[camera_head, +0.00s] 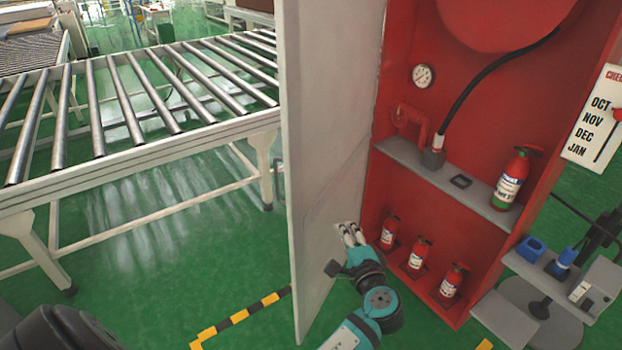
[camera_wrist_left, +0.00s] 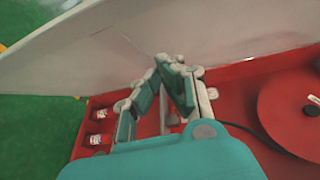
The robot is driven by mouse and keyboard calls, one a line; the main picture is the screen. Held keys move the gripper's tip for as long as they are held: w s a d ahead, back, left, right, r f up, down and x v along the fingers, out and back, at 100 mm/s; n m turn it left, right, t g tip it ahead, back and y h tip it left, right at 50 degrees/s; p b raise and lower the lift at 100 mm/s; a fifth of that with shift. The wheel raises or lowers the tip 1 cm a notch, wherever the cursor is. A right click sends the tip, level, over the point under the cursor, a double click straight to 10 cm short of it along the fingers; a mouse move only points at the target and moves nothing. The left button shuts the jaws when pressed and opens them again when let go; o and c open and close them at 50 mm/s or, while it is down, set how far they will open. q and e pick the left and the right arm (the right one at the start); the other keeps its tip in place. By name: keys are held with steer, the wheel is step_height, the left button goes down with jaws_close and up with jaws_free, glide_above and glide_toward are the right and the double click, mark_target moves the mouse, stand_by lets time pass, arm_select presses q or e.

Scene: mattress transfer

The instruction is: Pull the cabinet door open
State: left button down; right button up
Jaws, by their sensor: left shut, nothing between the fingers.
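The cabinet is a tall red box (camera_head: 379,195) with its pale grey door (camera_head: 325,120) standing wide open on the left side. My left gripper (camera_head: 349,234) is at the door's inner face, low down, between the door and the cabinet's inside. In the left wrist view the door (camera_wrist_left: 120,50) spans the top, and the fingertips of my left gripper (camera_wrist_left: 172,64) are together close to its inner face; I cannot tell if they touch it. The fingers are shut and empty. My right gripper is not in view.
Inside the cabinet are a grey shelf (camera_head: 455,186) with a fire extinguisher (camera_head: 512,180), several small extinguishers below (camera_head: 418,254), a gauge (camera_head: 423,76) and a black hose. A roller conveyor (camera_head: 150,95) stands left of the door. Green floor (camera_head: 200,260) is clear between them.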

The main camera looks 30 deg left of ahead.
arm_select(q)
step_height(320, 180, up, 6)
steer(key=s+a+n+y, duration=0.1)
steer(key=y, duration=0.1)
steer(key=p, duration=0.4)
glide_toward(305, 171)
steer(key=w, duration=0.4)
steer(key=a+p, duration=0.1)
steer(key=s+a+p, duration=0.1)
steer(key=a, duration=0.1)
steer(key=shift+a+r, duration=0.25)
steer(key=shift+a, duration=0.05)
steer(key=shift+a+f, duration=0.1)
steer(key=shift+w, duration=0.1)
